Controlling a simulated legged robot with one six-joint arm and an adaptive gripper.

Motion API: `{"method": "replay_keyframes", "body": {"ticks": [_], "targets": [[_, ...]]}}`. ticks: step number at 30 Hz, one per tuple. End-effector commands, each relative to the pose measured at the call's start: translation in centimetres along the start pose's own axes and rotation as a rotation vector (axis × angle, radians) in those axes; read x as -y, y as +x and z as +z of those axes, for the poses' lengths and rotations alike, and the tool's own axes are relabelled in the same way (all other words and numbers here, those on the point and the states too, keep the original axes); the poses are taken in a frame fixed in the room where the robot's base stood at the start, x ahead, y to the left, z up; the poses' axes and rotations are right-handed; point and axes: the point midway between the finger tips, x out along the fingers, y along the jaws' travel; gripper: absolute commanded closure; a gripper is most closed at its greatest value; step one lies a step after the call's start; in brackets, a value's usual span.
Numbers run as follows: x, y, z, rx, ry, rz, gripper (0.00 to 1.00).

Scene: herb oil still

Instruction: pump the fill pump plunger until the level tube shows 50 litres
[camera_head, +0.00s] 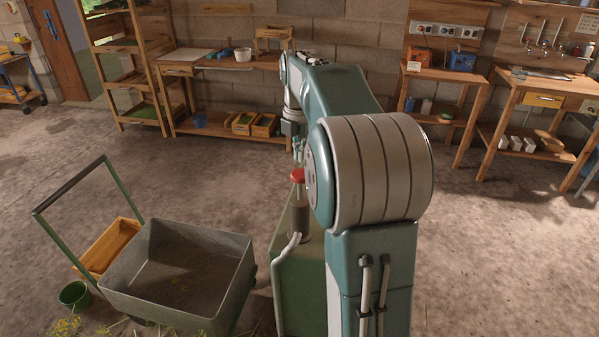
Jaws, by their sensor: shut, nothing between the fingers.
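The fill pump plunger has a red knob (297,174) on a thin rod above the dark pump body (299,224). The pump stands on a green cabinet (296,275), and a pale hose runs down from it. My gripper (298,156) is small in the view, shut and empty, pointing down just above the red knob. I cannot tell whether it touches the knob. My arm covers the area right of the pump. I cannot make out the level tube or its reading.
A grey cart (240,290) with a green handle stands left of the cabinet. A wooden crate (112,247) and a green bucket (74,294) are beside it. Workbenches (215,62) line the back wall. The concrete floor between is clear.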

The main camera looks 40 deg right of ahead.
Motion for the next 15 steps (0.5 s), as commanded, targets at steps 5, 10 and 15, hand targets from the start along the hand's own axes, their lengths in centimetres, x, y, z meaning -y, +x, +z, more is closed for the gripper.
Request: {"method": "replay_keyframes", "body": {"ticks": [5,10,15], "targets": [[0.0,-1.6,0.0,0.001,0.0,0.001,1.0],[0.0,-3.0,0.0,0.001,0.0,0.001,1.0],[0.0,-4.1,0.0,0.0,0.0,0.0,1.0]]}}
